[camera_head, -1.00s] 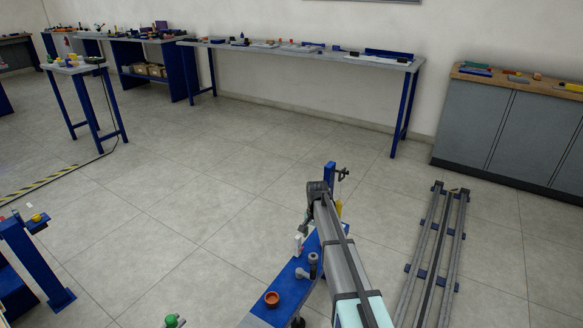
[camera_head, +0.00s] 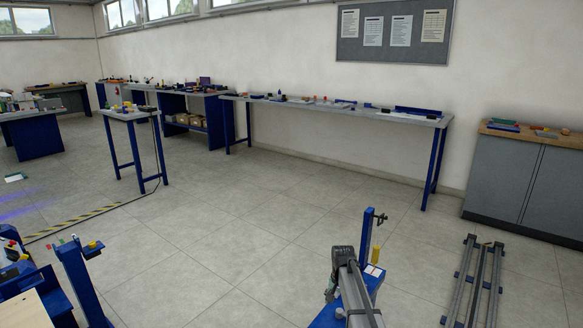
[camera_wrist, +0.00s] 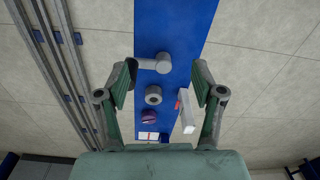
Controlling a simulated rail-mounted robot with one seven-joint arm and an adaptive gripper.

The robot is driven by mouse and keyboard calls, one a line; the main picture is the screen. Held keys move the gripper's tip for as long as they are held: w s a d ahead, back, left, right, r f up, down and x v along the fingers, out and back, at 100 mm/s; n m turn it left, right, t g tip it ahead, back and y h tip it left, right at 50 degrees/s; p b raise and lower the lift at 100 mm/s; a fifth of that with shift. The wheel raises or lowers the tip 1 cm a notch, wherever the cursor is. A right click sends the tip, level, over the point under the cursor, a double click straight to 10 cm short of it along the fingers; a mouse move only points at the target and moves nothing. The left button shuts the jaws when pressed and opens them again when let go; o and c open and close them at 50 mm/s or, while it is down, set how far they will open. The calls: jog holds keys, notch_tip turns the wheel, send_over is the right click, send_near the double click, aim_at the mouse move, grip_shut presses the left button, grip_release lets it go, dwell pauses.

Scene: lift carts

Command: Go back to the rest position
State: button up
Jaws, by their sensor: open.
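My gripper (camera_wrist: 163,90) shows in the wrist view with its two green-lined fingers spread wide and nothing between them. It hangs above a blue cart top (camera_wrist: 205,22). On that top, below and between the fingers, are a grey T-shaped part (camera_wrist: 155,63), a grey ring-like part (camera_wrist: 153,96), a small purple round part (camera_wrist: 149,116) and a pale block (camera_wrist: 186,110). In the head view my arm reaches over the blue cart (camera_head: 329,316) at the bottom, and the fingers are mostly hidden.
A grey rail frame (camera_head: 473,285) lies on the floor to the right. A grey cabinet (camera_head: 505,180) and a long bench (camera_head: 340,106) stand along the wall. A blue post stand (camera_head: 80,280) is at lower left. The tiled floor (camera_head: 215,240) between is clear.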

jog(key=s+f+n+g, duration=0.2)
jog(key=s+f, duration=0.6)
jog(key=s, duration=0.7)
jog(key=s+f+n+g, duration=0.15)
jog(key=s+f, duration=0.55)
jog(key=s, duration=0.9)
jog(key=s+f+n+g, duration=0.2)
jog(key=s+f, duration=0.6)
jog(key=s, duration=0.7)
jog(key=s+f+g, duration=0.1)
jog(key=s+g, duration=0.1)
jog(key=s, duration=1.3)
notch_tip(320, 180, up, 14)
jog(key=p, duration=1.5)
jog(key=shift+f, duration=0.15)
